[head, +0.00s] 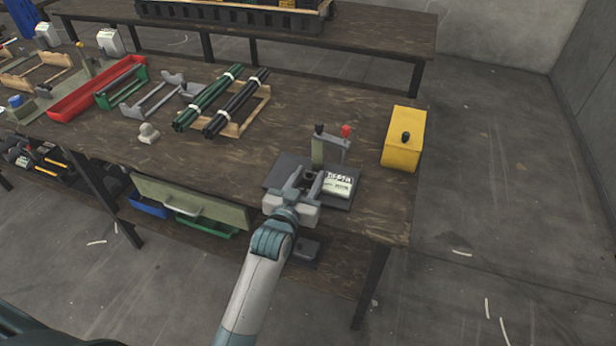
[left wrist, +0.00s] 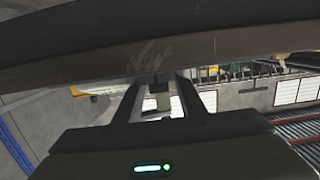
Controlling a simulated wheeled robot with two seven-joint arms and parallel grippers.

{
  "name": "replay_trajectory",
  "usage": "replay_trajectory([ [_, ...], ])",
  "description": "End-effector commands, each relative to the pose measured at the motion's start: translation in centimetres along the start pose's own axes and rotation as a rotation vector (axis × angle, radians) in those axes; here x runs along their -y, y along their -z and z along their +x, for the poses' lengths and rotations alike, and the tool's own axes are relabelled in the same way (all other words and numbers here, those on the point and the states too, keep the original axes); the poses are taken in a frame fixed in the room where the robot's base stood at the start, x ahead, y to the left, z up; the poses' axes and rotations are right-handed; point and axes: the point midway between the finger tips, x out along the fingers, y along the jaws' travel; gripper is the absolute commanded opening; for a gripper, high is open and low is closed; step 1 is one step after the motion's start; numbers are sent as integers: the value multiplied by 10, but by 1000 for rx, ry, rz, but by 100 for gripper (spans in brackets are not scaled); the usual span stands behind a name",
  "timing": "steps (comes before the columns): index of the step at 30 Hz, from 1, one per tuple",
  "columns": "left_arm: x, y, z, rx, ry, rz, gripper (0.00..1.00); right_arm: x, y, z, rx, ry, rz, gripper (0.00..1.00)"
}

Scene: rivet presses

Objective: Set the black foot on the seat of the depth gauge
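The depth gauge (head: 317,153) stands on a dark base plate near the table's front edge, with a green upright, a black knob, a red knob and a white label (head: 339,185) reading "DEPTH". My left gripper (head: 307,180) reaches over the front of the plate, its two fingers apart. A small dark piece, probably the black foot (head: 309,175), shows between the fingertips; I cannot tell whether it touches the seat. In the left wrist view the fingers (left wrist: 158,90) are spread, with gaps beside a grey-green block between them. My right gripper is not in view.
A yellow box (head: 402,150) with a black knob stands right of the gauge. Bundled green and black rods (head: 222,105) on wooden cradles, a grey rack and a red tray (head: 97,90) lie to the left. The wood between rods and gauge is mostly clear.

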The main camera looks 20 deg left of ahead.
Motion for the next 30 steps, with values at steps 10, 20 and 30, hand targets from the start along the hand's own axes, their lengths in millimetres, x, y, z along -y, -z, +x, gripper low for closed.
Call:
replay_trajectory([
  [10,-3,-2,-20,27,-5,-2,41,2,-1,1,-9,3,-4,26],
  [20,-2,2,-80,20,-3,-1,41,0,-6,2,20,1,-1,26],
  [30,-1,6,-118,15,-3,-1,41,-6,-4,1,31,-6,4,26],
])
